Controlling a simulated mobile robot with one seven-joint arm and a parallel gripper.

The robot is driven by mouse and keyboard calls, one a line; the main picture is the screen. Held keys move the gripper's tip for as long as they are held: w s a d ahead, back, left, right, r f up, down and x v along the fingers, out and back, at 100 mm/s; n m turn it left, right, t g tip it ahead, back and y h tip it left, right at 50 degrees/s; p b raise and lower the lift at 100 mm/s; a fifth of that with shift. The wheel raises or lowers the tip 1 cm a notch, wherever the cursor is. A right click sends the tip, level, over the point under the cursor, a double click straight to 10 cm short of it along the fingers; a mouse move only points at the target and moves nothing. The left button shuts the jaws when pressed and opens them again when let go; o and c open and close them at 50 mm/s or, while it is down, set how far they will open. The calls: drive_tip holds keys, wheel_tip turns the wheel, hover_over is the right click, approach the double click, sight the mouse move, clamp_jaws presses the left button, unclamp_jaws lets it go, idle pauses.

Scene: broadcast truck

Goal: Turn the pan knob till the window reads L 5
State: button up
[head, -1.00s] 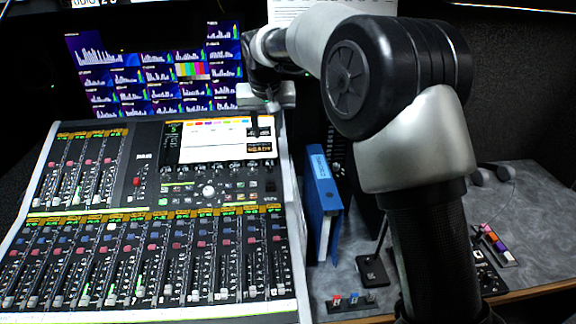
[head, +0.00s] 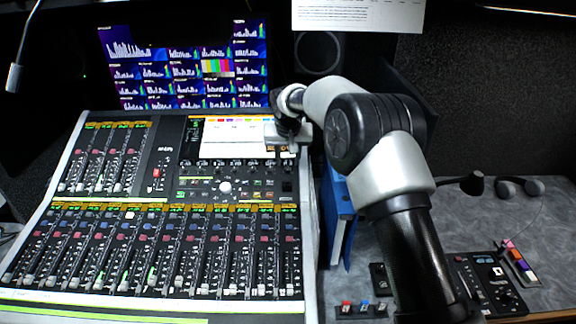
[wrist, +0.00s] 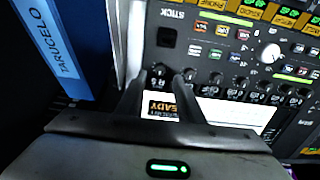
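The mixing console (head: 180,208) has a row of small dark knobs below its white screen (head: 232,140). My gripper (head: 280,143) hangs over the right end of that screen and hides part of it. In the wrist view my gripper's two dark fingers (wrist: 162,84) stand apart, with the screen showing between them. A dark knob (wrist: 159,72), the end one of the row, lies just beyond the gap between the fingertips. I cannot tell whether a finger touches it. Which knob is pan is not legible, and I cannot read an L 5 in any window.
A blue binder (head: 338,215) stands close to the console's right side; it also shows in the wrist view (wrist: 45,40). A monitor wall (head: 185,65) stands behind. Small button panels and a headset (head: 520,187) lie on the grey desk at right.

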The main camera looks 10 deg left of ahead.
sight(287, 168)
drive_tip(key=shift+x, duration=2.1)
drive_tip(key=shift+c, duration=0.4)
clamp_jaws()
drive_tip(key=shift+n, duration=0.3)
drive_tip(key=n, duration=0.5)
drive_tip(key=n+p, duration=0.1)
drive_tip(key=n, duration=0.5)
drive_tip(key=shift+s+a, duration=0.1)
drive_tip(key=shift+f, duration=0.1)
